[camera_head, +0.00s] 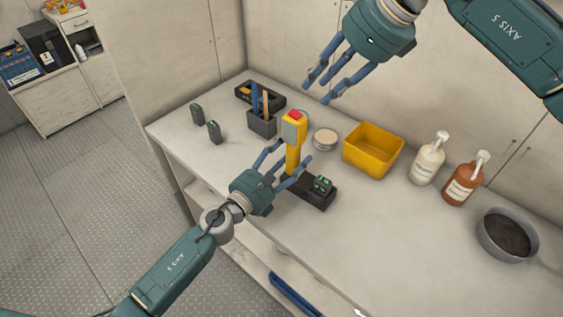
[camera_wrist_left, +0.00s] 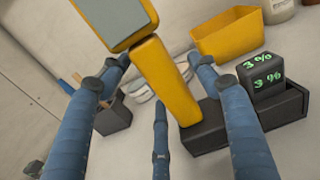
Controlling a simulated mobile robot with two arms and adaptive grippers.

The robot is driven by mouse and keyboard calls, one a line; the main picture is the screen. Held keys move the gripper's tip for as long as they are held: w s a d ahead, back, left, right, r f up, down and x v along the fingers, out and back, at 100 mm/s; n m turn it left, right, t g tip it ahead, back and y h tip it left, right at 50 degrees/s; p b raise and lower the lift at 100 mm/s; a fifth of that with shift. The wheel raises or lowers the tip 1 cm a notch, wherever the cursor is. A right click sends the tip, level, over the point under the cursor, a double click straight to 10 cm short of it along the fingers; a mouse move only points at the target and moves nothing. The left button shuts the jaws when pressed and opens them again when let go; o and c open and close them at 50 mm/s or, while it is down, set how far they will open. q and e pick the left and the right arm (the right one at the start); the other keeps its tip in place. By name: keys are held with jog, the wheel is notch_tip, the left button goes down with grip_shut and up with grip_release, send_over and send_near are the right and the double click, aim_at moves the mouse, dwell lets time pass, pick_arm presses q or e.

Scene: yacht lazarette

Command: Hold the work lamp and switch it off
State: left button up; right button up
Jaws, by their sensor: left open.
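The yellow work lamp (camera_head: 293,158) stands upright on the bench, with a red part on top and a grey panel on its head. In the left wrist view the lamp (camera_wrist_left: 165,80) rises between my fingers, and its foot meets the left end of a black dock (camera_wrist_left: 205,132). I cannot tell if it sits in the dock. A black block with green "3 %" readings (camera_wrist_left: 262,75) is on the dock. My left gripper (camera_head: 282,164) is open, its fingers spread around the lamp's handle. My right gripper (camera_head: 326,88) is open and empty, above and behind the lamp.
Behind the lamp are a tool cup (camera_head: 262,126), a black tray (camera_head: 271,95) and a round tin (camera_head: 325,140). A yellow bin (camera_head: 373,152), two pump bottles (camera_head: 427,162) and a grey bowl (camera_head: 507,250) stand to the right. The front right bench is clear.

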pick_arm(q)
jog(key=shift+w+d, duration=0.15)
jog(key=shift+w, duration=0.05)
grip_shut()
